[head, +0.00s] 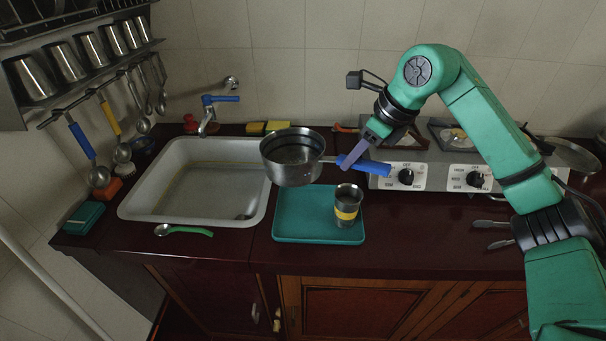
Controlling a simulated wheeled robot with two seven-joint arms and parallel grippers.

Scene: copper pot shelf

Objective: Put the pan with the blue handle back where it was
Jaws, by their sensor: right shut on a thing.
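The steel pan (291,160) with the blue handle (372,167) is in the air above the back of the teal tray, its bowl to the left and its handle pointing right. It looks roughly level and overlaps the right rim of the sink in the picture. My right gripper (350,160) is shut on the blue handle, near the end towards the bowl. The fingertips are partly hidden at the handle. My left gripper is not in view.
A steel cup with a yellow band (347,205) stands on the teal tray (290,228). The sink (190,185) is left, the stove (440,172) right. A wall rack (75,75) holds steel cups and hanging ladles. A green-handled spoon (183,231) lies in front of the sink.

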